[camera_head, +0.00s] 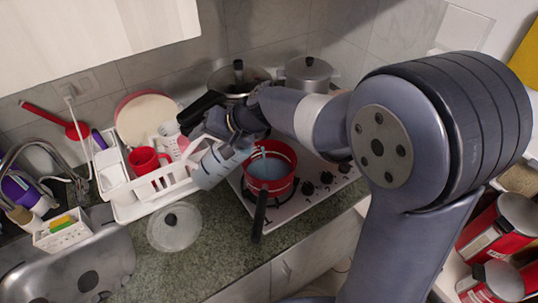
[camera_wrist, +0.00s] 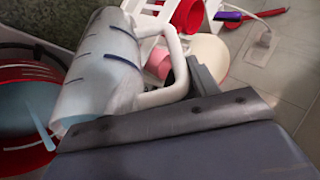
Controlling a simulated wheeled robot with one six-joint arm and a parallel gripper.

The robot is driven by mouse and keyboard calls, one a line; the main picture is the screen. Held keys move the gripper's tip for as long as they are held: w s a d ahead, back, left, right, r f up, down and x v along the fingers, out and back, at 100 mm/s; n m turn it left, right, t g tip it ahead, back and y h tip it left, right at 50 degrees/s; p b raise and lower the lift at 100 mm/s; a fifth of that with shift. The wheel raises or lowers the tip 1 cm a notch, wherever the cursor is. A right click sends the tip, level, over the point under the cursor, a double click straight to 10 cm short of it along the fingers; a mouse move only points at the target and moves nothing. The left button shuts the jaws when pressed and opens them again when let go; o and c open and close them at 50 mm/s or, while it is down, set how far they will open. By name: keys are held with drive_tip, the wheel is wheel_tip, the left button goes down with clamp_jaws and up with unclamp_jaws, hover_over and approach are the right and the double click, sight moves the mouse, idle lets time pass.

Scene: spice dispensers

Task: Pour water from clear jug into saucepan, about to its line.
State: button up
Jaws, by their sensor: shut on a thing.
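The clear jug (camera_head: 217,164) is tilted, its mouth toward the saucepan; it also shows in the wrist view (camera_wrist: 100,68) with dark marks on its side and a white handle. My gripper (camera_head: 232,138) is shut on the jug's handle and holds it beside and above the pan. The red saucepan (camera_head: 284,185) stands on the hob with its dark handle toward the front. Pale blue water (camera_head: 267,168) lies in it. In the wrist view, a thin blue stream (camera_wrist: 40,128) runs between the jug's lip and the pan.
A white dish rack (camera_head: 150,205) with a red mug (camera_head: 147,161) stands left of the jug. A glass lid (camera_head: 174,227) lies on the counter in front. Lidded pots (camera_head: 308,75) stand behind on the hob. The sink (camera_head: 75,275) is at the lower left.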

drive_tip(key=shift+w+d+r+y+b, duration=0.1)
drive_tip(key=shift+d+r+y+b, duration=0.2)
drive_tip(key=shift+b, duration=0.2)
drive_tip(key=shift+w+d+r+m+y+b, duration=0.15)
drive_tip(key=shift+d+r+y+b, duration=0.15)
drive_tip(key=shift+r+y+b, duration=0.15)
drive_tip(key=shift+s+d+r+m+y+b, duration=0.15)
drive_tip(key=shift+d+r+y+b, duration=0.1)
drive_tip(key=shift+r+y+b, duration=0.25)
idle(2.2)
